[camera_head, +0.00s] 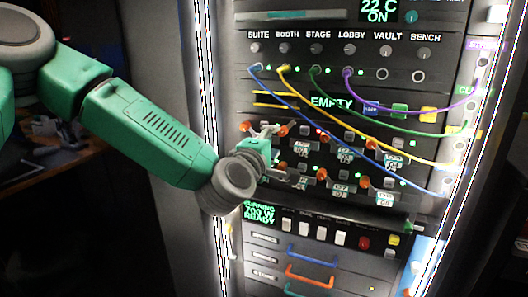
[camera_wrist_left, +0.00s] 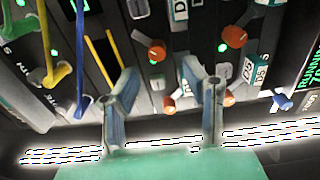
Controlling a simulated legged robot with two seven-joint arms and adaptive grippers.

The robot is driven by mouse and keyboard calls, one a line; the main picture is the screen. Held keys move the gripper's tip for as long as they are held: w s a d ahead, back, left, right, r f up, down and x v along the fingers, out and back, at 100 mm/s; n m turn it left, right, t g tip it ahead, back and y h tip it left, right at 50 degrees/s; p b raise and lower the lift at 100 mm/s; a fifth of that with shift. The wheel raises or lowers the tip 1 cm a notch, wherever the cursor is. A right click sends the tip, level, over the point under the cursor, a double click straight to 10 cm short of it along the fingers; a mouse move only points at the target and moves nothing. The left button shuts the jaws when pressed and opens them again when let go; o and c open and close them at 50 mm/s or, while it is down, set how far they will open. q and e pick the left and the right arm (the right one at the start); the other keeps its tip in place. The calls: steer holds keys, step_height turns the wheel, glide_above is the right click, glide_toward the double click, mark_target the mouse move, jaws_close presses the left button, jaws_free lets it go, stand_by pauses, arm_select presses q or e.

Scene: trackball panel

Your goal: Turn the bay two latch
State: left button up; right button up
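The bay panel (camera_head: 349,168) has two rows of orange latches and small labelled bays. Upper-row latches show at its middle (camera_head: 325,138) and right (camera_head: 371,144); lower-row latches (camera_head: 322,174) sit below. The labels are too small to tell which latch is bay two. My left gripper (camera_head: 290,155) is at the panel's left end, fingers apart. In the left wrist view the open fingers (camera_wrist_left: 165,95) straddle the line to one orange latch (camera_wrist_left: 168,105), apparently empty; contact cannot be told. Other orange latches show farther up (camera_wrist_left: 157,50) and at the right (camera_wrist_left: 235,36). My right gripper is out of view.
Blue (camera_head: 330,129), yellow (camera_head: 335,134), green and purple (camera_head: 400,108) cables hang across the panel's upper and right parts. Below are a white-switch row (camera_head: 322,234) and drawers with coloured handles (camera_head: 312,256). A bright rack edge (camera_head: 208,90) runs along the left.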

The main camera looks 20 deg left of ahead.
arm_select(q)
steer(key=s, duration=0.6)
steer(key=shift+s+a, duration=0.2)
steer(key=shift+s, duration=0.15)
steer(key=shift+f, duration=0.1)
